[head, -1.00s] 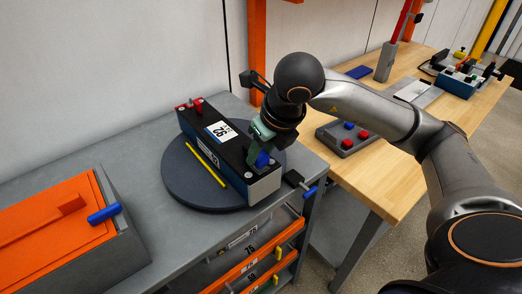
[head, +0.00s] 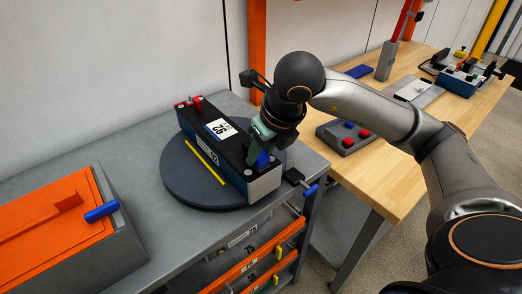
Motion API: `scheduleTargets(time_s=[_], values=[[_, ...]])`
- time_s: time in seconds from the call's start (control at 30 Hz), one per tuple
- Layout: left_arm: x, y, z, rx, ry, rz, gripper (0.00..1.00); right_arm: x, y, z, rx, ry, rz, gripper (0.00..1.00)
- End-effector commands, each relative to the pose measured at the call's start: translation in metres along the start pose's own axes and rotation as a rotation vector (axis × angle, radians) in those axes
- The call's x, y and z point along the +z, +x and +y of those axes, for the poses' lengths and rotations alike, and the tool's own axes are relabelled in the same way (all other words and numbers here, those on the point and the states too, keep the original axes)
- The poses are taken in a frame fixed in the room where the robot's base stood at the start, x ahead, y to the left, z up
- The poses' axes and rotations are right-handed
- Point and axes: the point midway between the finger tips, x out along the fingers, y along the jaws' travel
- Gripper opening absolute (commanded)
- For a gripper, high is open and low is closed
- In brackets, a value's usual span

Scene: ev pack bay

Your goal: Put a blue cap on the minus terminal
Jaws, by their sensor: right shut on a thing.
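The battery module (head: 222,146), black on top with white labels and a blue and grey end, lies on a dark round turntable (head: 175,183). A red cap or terminal part (head: 196,103) stands at its far left end. My right gripper (head: 259,152) is shut on a blue cap (head: 263,160) at the near right end of the module. The cap is at or just above the top there. The minus terminal under it is hidden, so I cannot tell whether they touch. My left gripper is out of view.
A grey tray (head: 345,146) with blue and red caps sits on the wooden bench (head: 390,180) to the right. A yellow rod (head: 205,163) lies beside the module. An orange-topped box with a blue handle (head: 101,212) stands at left. An orange post (head: 257,45) rises behind.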

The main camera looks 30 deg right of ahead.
Motion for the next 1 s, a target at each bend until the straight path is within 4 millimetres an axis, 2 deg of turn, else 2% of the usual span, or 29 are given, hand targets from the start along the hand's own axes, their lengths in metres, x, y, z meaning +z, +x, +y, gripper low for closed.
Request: scheduleTargets(time_s=[0.3, 0.33, 0.6, 0.87, 1.0], values=[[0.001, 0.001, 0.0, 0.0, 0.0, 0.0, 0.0, 0.0, 0.001, 0.0, 0.0, 0.0, 0.0, 0.0], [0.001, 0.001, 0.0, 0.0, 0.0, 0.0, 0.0, 0.0, 0.001, 0.0, 0.0, 0.0, 0.0, 0.42], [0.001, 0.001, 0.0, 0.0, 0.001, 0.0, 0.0, 0.0, 0.001, 0.0, 0.0, 0.0, 0.0, 0.72], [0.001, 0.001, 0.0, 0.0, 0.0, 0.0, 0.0, 0.0, 0.0, 0.0, 0.0, 0.0, 0.0, 0.73], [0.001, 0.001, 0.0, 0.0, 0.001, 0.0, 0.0, 0.001, -0.01, 0.0, 0.0, 0.0, -0.002, 0.73]])
